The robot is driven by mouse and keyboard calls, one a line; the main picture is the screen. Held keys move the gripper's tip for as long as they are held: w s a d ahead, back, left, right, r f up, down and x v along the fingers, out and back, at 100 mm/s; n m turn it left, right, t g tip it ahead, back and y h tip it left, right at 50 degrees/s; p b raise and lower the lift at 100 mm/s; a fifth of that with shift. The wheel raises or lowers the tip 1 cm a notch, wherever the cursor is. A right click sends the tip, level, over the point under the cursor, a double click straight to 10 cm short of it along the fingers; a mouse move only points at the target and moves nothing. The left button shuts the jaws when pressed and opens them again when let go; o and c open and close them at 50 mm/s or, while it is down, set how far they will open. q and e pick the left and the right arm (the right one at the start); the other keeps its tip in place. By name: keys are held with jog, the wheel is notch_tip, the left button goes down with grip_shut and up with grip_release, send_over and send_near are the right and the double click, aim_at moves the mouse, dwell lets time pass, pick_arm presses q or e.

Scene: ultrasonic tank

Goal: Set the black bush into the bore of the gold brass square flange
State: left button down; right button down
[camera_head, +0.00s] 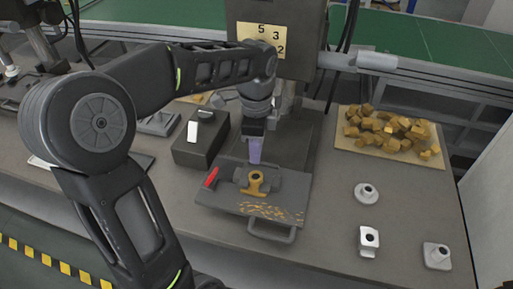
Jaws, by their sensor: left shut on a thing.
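The gold brass flange (257,188) sits in a grey clamping fixture (279,186) on a dark plate in the middle of the bench. Its bore shows as a dark spot facing up. My left gripper (254,160) points down just above and behind the flange, with pale purple fingers close together. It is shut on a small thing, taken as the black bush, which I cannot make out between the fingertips. I cannot tell whether it touches the flange. My right gripper is not in view.
The dark plate (230,205) has a red lever (211,177), brass chips and a front handle. A tray (345,150) of brass pieces stands at the back right. Grey flanged parts (366,193) lie at the right. A dark block (187,152) stands left of the fixture.

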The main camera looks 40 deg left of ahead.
pick_arm(q)
jog(key=shift+f, duration=0.15)
jog(key=b, duration=0.4)
send_over(256, 177)
notch_tip(256, 177, down, 4)
jog(key=shift+f, duration=0.15)
jog(key=shift+f+b, duration=0.45)
jog(key=shift+f, duration=0.4)
jog(key=shift+f, duration=0.5)
dwell(1.5)
jog(key=c, duration=1.2)
grip_release()
jog(key=shift+c, duration=0.2)
jog(key=shift+o, duration=0.6)
